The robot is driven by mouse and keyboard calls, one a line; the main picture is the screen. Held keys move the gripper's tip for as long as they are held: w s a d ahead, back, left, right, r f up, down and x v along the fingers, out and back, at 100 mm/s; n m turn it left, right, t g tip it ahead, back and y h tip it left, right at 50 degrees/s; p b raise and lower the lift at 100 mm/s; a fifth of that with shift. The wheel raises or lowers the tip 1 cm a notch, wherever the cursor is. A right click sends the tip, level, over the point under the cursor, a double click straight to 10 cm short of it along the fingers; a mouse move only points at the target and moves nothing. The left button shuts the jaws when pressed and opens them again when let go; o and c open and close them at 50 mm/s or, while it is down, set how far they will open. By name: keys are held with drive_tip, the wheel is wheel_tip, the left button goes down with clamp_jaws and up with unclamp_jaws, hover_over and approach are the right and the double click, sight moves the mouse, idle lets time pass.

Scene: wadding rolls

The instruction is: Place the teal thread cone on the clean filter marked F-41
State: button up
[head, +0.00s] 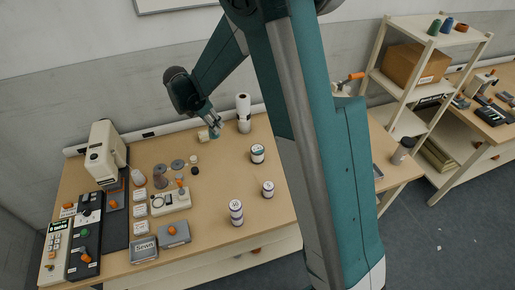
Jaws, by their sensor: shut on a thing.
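My gripper (213,125) is at the back of the table, pointing down. It is shut on a small teal thing, the teal thread cone (214,134), which shows just under the fingertips. Whether the cone touches the table is too small to tell.
A tall white roll (243,106) stands close to the right of my gripper, and a small cream thing (203,136) close to its left. My arm hides the table's right part.

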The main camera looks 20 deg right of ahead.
wheel_tip(320, 180, up, 3)
drive_tip(key=m+p, duration=0.1)
drive_tip(key=m, duration=0.1)
hover_over(258, 148)
drive_tip(key=shift+s+a+f+g, duration=0.1)
drive_tip(key=shift+f+g, duration=0.05)
drive_tip(key=shift+g, duration=0.15)
drive_tip(key=shift+f, duration=0.15)
drive_tip(key=shift+f, duration=2.8)
drive_tip(key=shift+f, duration=2.1)
drive_tip(key=shift+f, duration=0.15)
drive_tip(key=o, duration=0.9)
drive_tip(key=shift+r, duration=0.2)
